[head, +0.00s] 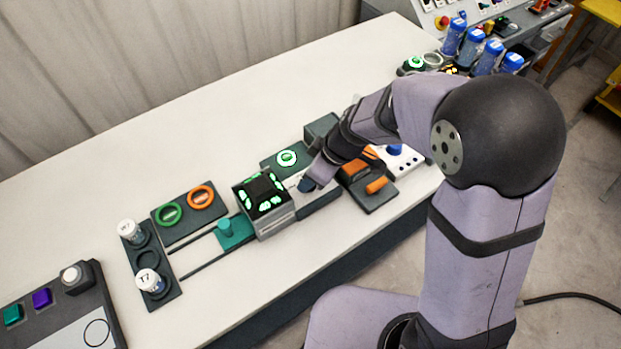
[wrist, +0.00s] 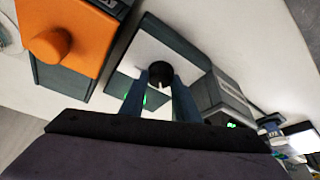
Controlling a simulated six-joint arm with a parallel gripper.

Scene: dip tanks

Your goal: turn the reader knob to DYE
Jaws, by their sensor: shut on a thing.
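The reader knob (wrist: 160,72) is a round black knob with a pale pointer mark, on a white plate (wrist: 172,46) in the wrist view. My gripper (wrist: 161,86) has its two blue fingers on either side of the knob and is shut on it. In the head view my gripper (head: 306,184) reaches down to the panel beside a dark box with green lit characters (head: 263,195). There the knob is hidden behind my fingers. I cannot read the labels around the knob, so its setting cannot be told.
Orange handles (head: 377,185) on a dark base stand close right of my gripper. A green-lit ring (head: 287,158) sits behind it. A teal slider (head: 234,231), coloured rings (head: 201,197) and white-capped vials (head: 150,281) are to the left. The table's back is clear.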

